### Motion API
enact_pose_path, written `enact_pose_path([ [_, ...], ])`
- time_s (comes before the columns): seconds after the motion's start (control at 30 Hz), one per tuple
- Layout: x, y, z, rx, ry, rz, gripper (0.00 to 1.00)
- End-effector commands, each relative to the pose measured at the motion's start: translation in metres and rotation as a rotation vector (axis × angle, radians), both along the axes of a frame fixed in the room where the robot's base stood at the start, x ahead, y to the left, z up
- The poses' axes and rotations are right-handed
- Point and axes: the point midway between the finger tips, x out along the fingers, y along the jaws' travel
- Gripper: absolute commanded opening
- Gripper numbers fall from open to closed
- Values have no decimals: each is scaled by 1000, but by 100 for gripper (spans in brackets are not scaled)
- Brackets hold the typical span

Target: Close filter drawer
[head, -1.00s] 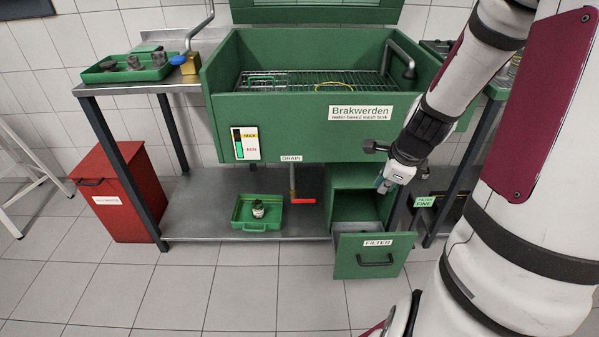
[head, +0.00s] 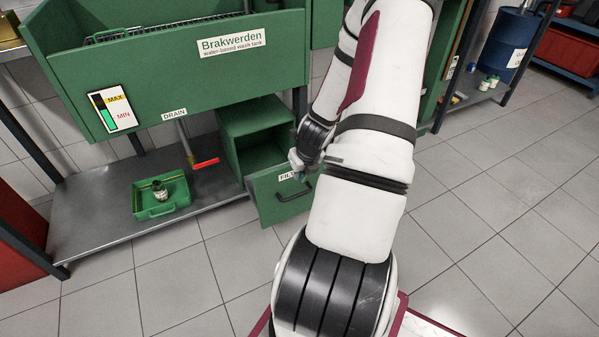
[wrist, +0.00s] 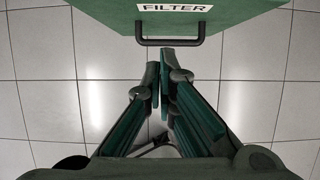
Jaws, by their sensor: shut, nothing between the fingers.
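The green filter drawer (head: 268,206) is pulled out from its green housing (head: 238,128) under the wash tank. Its front has a FILTER label and a black bar handle (head: 295,191). In the wrist view the drawer front (wrist: 225,14) is at the top, with the handle (wrist: 170,42) just below the label. My gripper (wrist: 160,85) is shut and empty, its fingertips close to the handle bar. Whether they touch it I cannot tell. In the head view my arm hides the right part of the drawer front and most of my gripper (head: 300,168).
A green tray (head: 146,210) with a small jar (head: 159,191) sits on the metal lower shelf (head: 90,215). A red drain handle (head: 206,163) is left of the housing. The tiled floor (head: 215,275) before the drawer is clear. A blue drum (head: 511,45) stands at the far right.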

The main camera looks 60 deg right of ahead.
Motion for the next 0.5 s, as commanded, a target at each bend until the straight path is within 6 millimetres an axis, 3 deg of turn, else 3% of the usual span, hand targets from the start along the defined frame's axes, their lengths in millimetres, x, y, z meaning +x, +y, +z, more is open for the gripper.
enact_pose_path([
  [0.03,4,-2,-13,0,0,1,0],
  [0.2,14,-8,-44,1,1,2,0],
  [0.5,43,-26,-38,-2,0,2,0],
])
